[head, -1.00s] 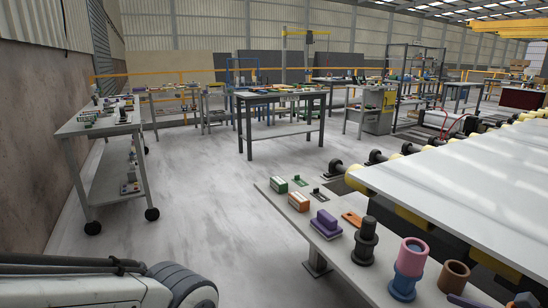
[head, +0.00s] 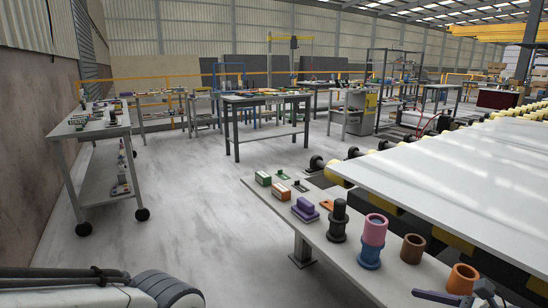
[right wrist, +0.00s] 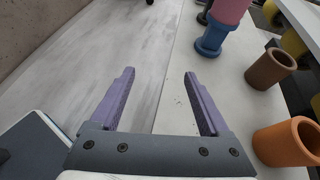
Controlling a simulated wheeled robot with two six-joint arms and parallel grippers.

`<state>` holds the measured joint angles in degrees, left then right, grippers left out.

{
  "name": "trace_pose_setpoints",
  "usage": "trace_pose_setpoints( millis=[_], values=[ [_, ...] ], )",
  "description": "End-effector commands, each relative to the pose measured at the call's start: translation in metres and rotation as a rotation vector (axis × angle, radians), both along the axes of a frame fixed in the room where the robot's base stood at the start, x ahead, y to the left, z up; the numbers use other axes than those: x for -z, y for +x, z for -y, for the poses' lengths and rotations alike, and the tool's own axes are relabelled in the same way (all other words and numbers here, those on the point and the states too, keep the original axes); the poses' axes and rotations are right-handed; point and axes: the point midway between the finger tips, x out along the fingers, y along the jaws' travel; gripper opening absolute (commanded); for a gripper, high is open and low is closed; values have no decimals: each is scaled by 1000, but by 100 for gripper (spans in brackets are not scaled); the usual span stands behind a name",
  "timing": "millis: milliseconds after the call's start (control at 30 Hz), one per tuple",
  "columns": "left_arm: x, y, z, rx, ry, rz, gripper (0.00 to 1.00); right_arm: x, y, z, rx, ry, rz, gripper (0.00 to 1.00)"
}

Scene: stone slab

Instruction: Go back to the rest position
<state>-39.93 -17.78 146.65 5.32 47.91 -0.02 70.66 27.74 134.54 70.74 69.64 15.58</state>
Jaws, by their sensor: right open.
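My right gripper (right wrist: 158,73) is open and empty in the right wrist view, with two purple fingers apart over the edge of a pale work surface (right wrist: 195,130). It also shows at the bottom right of the head view (head: 462,294), close to an orange cylinder (head: 463,279). That hollow orange cylinder also stands at the right in the right wrist view (right wrist: 285,145). Nothing is between the fingers. My left gripper is not in view.
On the near table (head: 330,258) stand a pink cup on a blue base (head: 373,240), a brown cylinder (head: 412,248), a black stepped piece (head: 338,220), a purple block (head: 305,209) and small blocks. A roller conveyor with a white slab (head: 450,180) lies right. Floor (head: 190,200) is open.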

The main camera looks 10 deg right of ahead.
Motion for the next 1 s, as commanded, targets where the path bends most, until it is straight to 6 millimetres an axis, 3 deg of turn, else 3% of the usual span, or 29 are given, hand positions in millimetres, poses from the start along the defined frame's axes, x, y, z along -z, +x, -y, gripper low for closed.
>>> trace_pose_setpoints(
  millis=[267, 467, 600, 700, 800, 1000],
  values=[
    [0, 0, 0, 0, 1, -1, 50, -5, 11, -65, -297, -113, -17, 80],
    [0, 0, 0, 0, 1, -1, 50, -8, 6, -133, -640, -255, -13, 80],
    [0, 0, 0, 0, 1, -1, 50, -10, -15, -193, -1004, -421, 27, 80],
    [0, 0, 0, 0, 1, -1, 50, -11, -36, -228, -1273, -552, 80, 80],
    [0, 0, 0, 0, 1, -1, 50, -12, -58, -253, -1535, -689, 159, 80],
    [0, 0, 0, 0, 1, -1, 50, -16, -98, -286, -2016, -969, 395, 80]
  ],
)
